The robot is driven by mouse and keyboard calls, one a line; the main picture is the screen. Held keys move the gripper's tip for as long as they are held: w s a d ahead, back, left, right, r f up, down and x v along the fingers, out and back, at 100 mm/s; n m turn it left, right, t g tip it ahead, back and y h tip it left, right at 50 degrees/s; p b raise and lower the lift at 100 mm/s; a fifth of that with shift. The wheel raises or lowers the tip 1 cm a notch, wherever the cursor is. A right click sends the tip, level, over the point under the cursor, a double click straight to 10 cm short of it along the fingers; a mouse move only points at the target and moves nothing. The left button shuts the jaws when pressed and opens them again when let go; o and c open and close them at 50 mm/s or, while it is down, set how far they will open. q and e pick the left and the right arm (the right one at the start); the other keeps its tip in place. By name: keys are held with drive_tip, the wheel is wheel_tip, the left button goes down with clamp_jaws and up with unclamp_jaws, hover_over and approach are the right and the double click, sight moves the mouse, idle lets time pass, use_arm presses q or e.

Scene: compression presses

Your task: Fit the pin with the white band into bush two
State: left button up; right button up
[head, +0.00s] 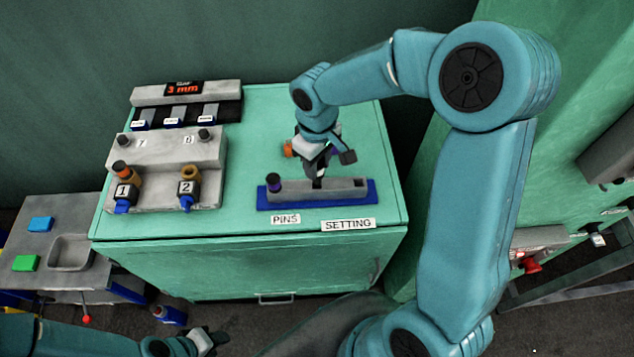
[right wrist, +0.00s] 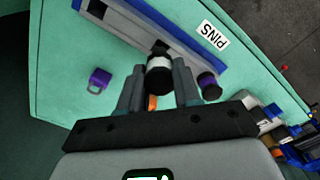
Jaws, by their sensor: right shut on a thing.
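The pin with the white band (right wrist: 159,63) is between the fingers of my right gripper (right wrist: 158,88) in the right wrist view, its black end facing the camera. In the head view my right gripper (head: 318,172) is over the grey pin rack (head: 340,190), shut on this pin. I cannot tell whether the pin's lower end is still in the rack. Bush two (head: 189,172), brownish, stands behind the label 2 on the grey press block (head: 205,150), left of the rack, with no pin seen in it. My left gripper (head: 205,342) is at the bottom left, its jaws unclear.
A purple-banded pin (head: 274,185) stands at the rack's left end. Bush one (head: 122,175) holds a black-topped part. A purple padlock-like thing (right wrist: 98,80) lies on the green bench behind the rack. A display (head: 183,88) reads 3 mm. Bench space between block and rack is clear.

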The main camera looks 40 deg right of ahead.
drive_tip(key=shift+r+p, duration=1.2)
drive_tip(key=shift+r, duration=0.65)
